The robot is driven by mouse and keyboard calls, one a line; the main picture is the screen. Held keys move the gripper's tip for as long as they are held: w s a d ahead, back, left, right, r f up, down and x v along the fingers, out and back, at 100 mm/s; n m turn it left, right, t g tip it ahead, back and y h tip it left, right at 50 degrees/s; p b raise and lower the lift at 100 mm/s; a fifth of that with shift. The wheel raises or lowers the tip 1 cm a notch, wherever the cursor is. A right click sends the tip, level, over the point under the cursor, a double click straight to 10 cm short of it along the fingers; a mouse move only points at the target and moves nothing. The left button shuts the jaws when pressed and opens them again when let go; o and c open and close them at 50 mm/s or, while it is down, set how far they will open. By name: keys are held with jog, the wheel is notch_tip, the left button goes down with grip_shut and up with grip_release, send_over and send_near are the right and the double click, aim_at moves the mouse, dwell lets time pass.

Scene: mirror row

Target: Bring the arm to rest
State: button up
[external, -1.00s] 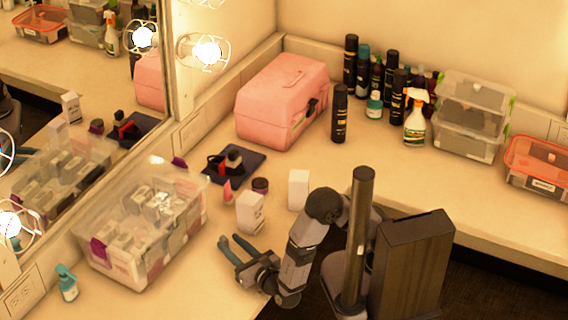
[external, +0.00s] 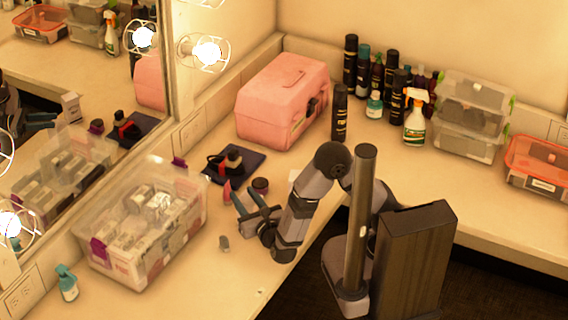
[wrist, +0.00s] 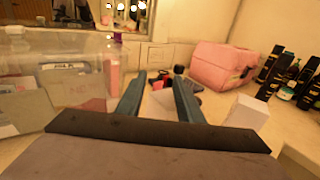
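My gripper (external: 250,202) is over the counter, between the clear bin and my arm's base, with its teal fingers pointing toward the back. In the wrist view my gripper (wrist: 160,80) shows two fingers spread apart, so it is open. A pale surface shows between the fingers, but I cannot tell whether it is a box or the counter. One white box (wrist: 248,112) stands to the right of the fingers in the wrist view. In the external view my arm mostly hides that box.
The clear bin (external: 128,262) of boxes stands left of my gripper. The front counter is mostly clear.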

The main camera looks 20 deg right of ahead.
jog(key=w+d+r+h, duration=0.1)
jog(key=w+d+r+m+p, duration=0.1)
jog(key=d, duration=0.1)
jog(key=w+d+r+m+h, duration=0.1)
jog(key=w+d, duration=0.1)
jog(key=shift+r+h+p, duration=0.3)
jog(key=shift+r+p, duration=0.1)
jog(key=w+d+m+g+h, duration=0.1)
jog(key=d+m+h, duration=0.1)
jog(key=d, duration=0.1)
jog(key=w+d+f+m+g+h, duration=0.1)
jog(key=d, duration=0.3)
jog(key=w+d+f+m+g+h, duration=0.1)
jog(key=d+m+h, duration=0.1)
jog(key=d, duration=0.1)
jog(key=shift+d+m+h, duration=0.3)
jog(key=shift+d, duration=0.1)
jog(key=s+d+m+g+y+p, duration=0.2)
jog(key=s+d+m+g+p, duration=0.2)
jog(key=m, duration=1.1)
jog(key=s+d+m+g+y+p, duration=0.3)
jog(key=s+d+m+g+p, duration=0.2)
jog(key=d+m+g, duration=0.5)
jog(key=s+d+m, duration=0.1)
jog(key=d+m, duration=0.3)
jog(key=m, duration=0.1)
jog(key=shift+s+d+f+m, duration=0.25)
jog(key=shift+f+m, duration=0.05)
jog(key=shift+f, duration=0.05)
